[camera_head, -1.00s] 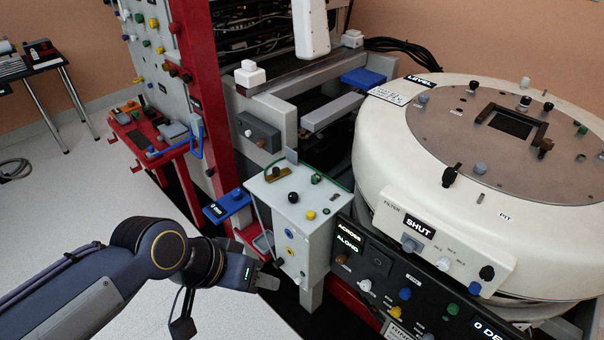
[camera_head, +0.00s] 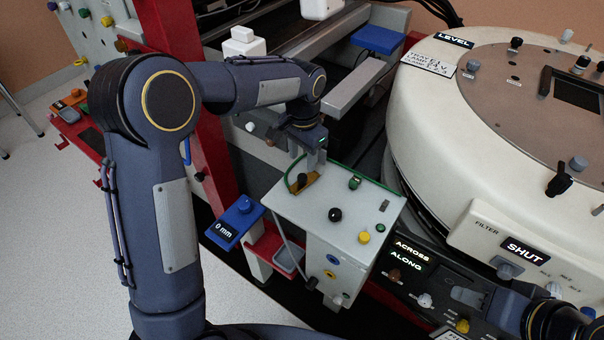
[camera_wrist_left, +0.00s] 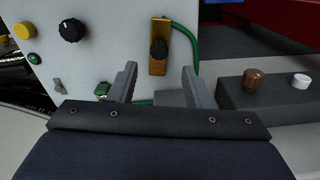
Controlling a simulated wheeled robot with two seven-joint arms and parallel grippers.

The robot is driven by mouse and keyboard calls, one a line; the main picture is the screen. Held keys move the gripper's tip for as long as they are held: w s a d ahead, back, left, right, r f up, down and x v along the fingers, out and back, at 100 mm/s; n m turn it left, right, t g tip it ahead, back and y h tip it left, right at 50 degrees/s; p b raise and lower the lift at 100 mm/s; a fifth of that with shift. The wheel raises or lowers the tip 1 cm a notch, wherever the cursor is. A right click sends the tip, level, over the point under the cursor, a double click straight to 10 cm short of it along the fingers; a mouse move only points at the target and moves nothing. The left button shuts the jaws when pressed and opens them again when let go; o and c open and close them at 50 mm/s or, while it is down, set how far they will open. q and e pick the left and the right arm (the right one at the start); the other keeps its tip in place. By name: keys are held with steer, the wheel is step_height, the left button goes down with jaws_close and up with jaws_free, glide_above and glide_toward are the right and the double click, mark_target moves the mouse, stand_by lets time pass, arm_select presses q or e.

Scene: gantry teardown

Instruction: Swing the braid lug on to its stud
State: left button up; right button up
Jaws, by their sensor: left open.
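The braid lug (camera_head: 304,186) is a flat brass plate with a black knob, on top of a pale grey box at its far left corner. A green braid (camera_head: 337,166) runs from it along the box's edge. The wrist view shows the lug (camera_wrist_left: 158,66) and black knob (camera_wrist_left: 159,49) just beyond the fingertips. My left gripper (camera_head: 315,160) is open, its fingers (camera_wrist_left: 160,82) apart on either side of the lug's line, with nothing held. I cannot tell which part is the stud. My right gripper (camera_head: 466,294) is low at the right, over the dark panel; its jaws are unclear.
The grey box (camera_head: 325,235) also carries a black knob (camera_head: 335,214) and a yellow button (camera_head: 365,237). A blue "0 mm" block (camera_head: 235,221) stands at its left, a red post (camera_head: 185,110) behind. The white drum (camera_head: 440,140) fills the right.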

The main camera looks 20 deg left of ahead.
mark_target(302, 176)
arm_select(q)
step_height(302, 176, down, 6)
steer(key=shift+f, duration=0.25)
steer(key=shift+s, duration=0.1)
jaws_close()
